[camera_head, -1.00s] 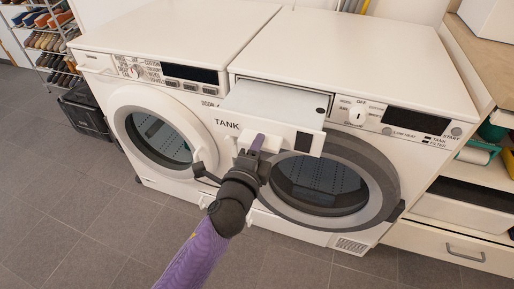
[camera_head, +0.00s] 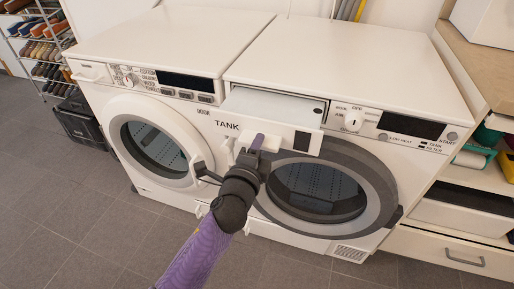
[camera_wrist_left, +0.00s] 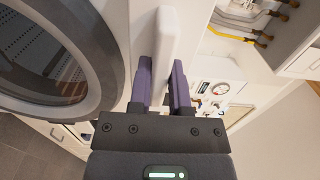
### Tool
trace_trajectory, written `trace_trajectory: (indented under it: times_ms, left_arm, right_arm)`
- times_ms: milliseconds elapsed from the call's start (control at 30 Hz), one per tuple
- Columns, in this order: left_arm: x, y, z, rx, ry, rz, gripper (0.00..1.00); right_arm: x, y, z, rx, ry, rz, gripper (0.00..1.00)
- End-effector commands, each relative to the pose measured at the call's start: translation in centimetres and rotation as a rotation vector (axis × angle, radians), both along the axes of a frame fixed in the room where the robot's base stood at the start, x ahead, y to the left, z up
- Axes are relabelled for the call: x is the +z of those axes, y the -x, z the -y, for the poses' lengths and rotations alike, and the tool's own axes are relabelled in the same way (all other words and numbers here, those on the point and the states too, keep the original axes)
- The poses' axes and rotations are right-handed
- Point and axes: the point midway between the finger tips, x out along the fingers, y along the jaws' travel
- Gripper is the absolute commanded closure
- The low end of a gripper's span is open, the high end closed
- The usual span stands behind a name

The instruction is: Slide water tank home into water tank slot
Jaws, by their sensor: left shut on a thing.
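The white water tank (camera_head: 275,105) sticks partway out of its slot at the upper left of the right-hand machine. Its front panel is marked TANK and has a small dark window. My left gripper (camera_head: 251,143) is at the tank's front, shut on the tank's white handle. In the left wrist view the white handle bar (camera_wrist_left: 164,50) lies between the purple fingers of the left gripper (camera_wrist_left: 163,85). The slot opening is mostly hidden by the tank. My right gripper is out of view.
The left-hand machine (camera_head: 175,40) stands beside the dryer (camera_head: 350,55), with its round door shut. A wooden-topped cabinet with drawers (camera_head: 465,247) stands at the right. A shoe rack (camera_head: 45,50) and dark crate (camera_head: 78,122) are at the left. The floor in front is clear.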

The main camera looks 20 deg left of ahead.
Motion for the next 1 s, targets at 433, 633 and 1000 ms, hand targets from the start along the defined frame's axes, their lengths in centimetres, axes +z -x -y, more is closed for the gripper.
trace_trajectory:
  times_ms: [433, 633, 1000]
  left_arm:
    - [0.0, -1.1, 0.1, -0.001, 0.000, 0.002, 1.00]
    - [0.0, -1.6, 0.1, -0.001, 0.000, 0.002, 1.00]
    - [0.0, -2.5, 0.1, -0.001, 0.000, 0.002, 1.00]
  right_arm:
    - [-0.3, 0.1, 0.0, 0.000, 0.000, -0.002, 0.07]
    - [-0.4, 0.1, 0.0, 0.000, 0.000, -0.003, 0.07]
    - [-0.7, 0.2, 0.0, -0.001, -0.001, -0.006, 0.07]
